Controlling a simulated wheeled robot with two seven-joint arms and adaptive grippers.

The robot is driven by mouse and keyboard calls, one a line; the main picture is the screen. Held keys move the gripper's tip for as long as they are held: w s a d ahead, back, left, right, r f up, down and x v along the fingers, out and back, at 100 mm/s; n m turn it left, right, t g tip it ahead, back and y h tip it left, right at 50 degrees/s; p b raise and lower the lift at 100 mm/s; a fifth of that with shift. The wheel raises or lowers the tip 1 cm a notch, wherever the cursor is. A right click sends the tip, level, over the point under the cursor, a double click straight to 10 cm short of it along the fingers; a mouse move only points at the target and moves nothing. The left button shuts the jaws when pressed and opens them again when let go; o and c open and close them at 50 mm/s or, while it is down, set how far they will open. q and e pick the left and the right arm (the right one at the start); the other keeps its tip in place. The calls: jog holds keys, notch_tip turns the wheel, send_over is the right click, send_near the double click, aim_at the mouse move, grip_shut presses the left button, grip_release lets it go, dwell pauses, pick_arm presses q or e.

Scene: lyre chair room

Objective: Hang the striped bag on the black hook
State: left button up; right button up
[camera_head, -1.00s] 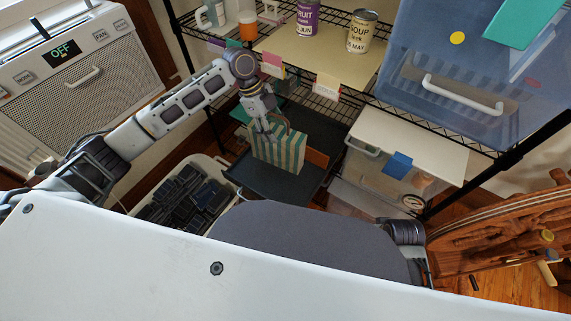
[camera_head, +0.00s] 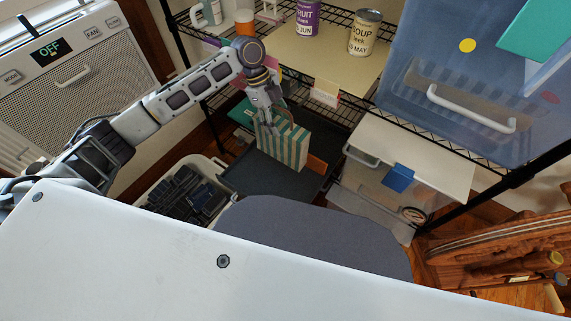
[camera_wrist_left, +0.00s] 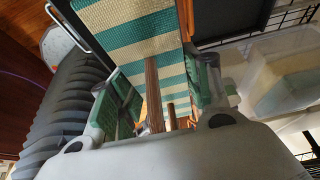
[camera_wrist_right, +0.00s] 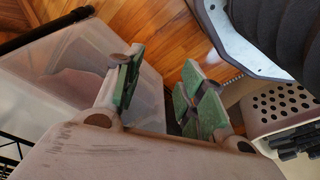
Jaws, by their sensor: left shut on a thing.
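The striped bag (camera_head: 284,147), green and cream with brown handles, is upright over the dark tray (camera_head: 245,176) at the lower middle of the rack. My left gripper (camera_head: 268,118) reaches down to its top. In the left wrist view the bag (camera_wrist_left: 135,35) hangs beyond the fingers, and a brown handle (camera_wrist_left: 153,90) lies between the fingers of my left gripper (camera_wrist_left: 160,100), which is shut on it. I cannot tell whether the bag touches the tray. My right gripper (camera_wrist_right: 155,85) is open and empty in the right wrist view. I cannot make out the black hook.
The black wire rack holds a soup can (camera_head: 365,32), a purple fruit can (camera_head: 308,17) and a blue bin (camera_head: 440,75). A clear drawer box (camera_head: 385,185) stands right of the bag. A crate of dark items (camera_head: 187,192) is left. A wooden carved piece (camera_head: 500,260) is at right.

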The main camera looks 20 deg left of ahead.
pick_arm(q)
jog(key=shift+w+d, duration=0.1)
jog(key=shift+w, duration=0.15)
pick_arm(e)
jog(key=shift+d+f, duration=0.1)
jog(key=shift+f, duration=0.5)
pick_arm(q)
jog(key=shift+f+b, duration=0.65)
jog(key=shift+f, duration=2.2)
pick_arm(e)
jog(key=shift+w+a+r, duration=0.1)
jog(key=shift+a+r, duration=0.15)
jog(key=shift+r, duration=0.8)
jog(key=shift+a+r, duration=0.2)
jog(key=shift+r, duration=0.8)
pick_arm(q)
jog(key=shift+f, duration=0.1)
